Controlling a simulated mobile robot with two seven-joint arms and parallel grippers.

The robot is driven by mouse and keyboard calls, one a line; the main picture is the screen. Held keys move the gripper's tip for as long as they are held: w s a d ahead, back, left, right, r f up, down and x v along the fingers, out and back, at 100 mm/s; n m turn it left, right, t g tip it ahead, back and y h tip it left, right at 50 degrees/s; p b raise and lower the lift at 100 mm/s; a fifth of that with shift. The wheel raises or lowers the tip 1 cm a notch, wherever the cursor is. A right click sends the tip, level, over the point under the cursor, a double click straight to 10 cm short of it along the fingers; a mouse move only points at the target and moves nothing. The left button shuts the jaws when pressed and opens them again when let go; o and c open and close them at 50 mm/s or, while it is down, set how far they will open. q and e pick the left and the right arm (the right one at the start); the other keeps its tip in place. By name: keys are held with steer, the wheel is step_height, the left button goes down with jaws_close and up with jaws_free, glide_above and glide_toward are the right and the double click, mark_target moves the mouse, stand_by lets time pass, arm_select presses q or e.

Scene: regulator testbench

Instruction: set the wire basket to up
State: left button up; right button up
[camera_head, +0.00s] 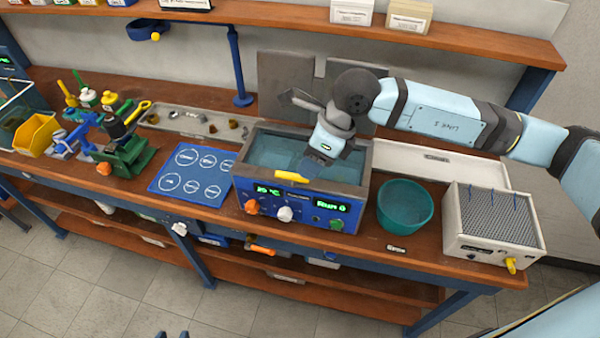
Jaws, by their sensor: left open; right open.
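The water bath (301,204) has a blue front panel with lit displays and stands mid-bench with its top open. A yellow bar (291,177) lies at its front rim; I cannot tell whether it is the wire basket's handle. No basket mesh can be made out in the bath. My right gripper (305,171) points down over the bath's front right part, close to the yellow bar; it is open, and contact cannot be told. My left gripper (174,334) shows only as two separated tips at the bottom edge, open and empty, away from the bench.
A blue mat with white circles (190,173) lies left of the bath. A teal bowl (405,207) and a white mesh-topped box (490,222) stand to the right. A green vise (124,156) and yellow bin (37,134) are left. A shelf (290,15) runs above.

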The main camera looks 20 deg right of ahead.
mark_target(300, 178)
steer(key=shift+p+x, duration=0.4)
steer(key=shift+x, duration=2.35)
jaws_close()
steer(key=shift+r, duration=0.15)
